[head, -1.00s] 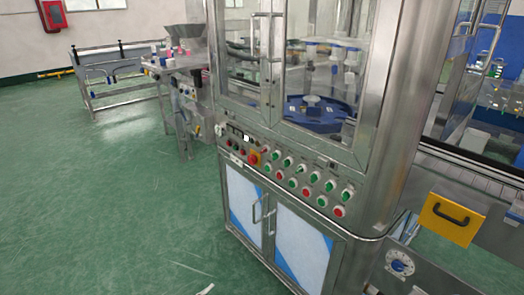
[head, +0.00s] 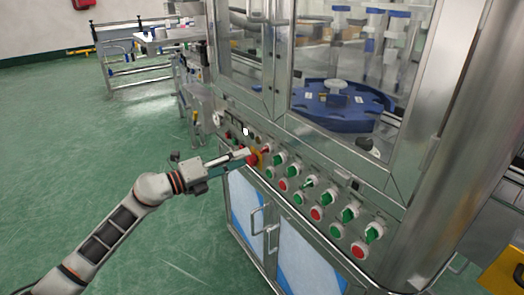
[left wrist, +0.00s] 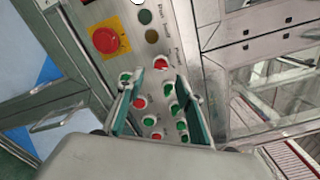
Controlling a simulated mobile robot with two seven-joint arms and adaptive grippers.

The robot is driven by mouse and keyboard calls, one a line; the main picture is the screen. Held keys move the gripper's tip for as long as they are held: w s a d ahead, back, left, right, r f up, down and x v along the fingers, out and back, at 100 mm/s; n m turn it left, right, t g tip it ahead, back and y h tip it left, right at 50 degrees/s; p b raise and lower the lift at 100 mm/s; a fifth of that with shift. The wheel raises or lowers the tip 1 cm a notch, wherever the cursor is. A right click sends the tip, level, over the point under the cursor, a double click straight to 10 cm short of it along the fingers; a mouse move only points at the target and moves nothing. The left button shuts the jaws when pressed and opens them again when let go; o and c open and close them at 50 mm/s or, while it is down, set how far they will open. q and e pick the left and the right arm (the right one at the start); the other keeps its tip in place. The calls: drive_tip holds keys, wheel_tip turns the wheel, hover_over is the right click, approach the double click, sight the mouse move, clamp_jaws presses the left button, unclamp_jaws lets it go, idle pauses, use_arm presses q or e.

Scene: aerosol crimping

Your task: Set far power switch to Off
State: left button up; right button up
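The control panel on the front of the steel machine carries a red rotary switch (head: 266,149), which I take to be the power switch; its label is too small to read surely. It also shows in the left wrist view (left wrist: 161,64), just beyond and between the fingertips. My left gripper (head: 247,156) reaches in from the left and points at the panel's left part. In the left wrist view its two green-grey fingers (left wrist: 160,86) are apart, with nothing held. I cannot tell the switch's exact setting. My right gripper is not in view.
A red emergency stop on a yellow plate (left wrist: 105,40) sits close beside the red switch. Several green switches (head: 278,159) and red buttons (head: 358,250) fill the panel to the right. Cabinet door handles (head: 256,220) stick out below. The green floor at left is open.

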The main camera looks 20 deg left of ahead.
sight(261, 151)
use_arm(q)
drive_tip(key=x, duration=0.7)
drive_tip(key=shift+d+b, duration=0.1)
drive_tip(key=shift+b, duration=0.25)
clamp_jaws()
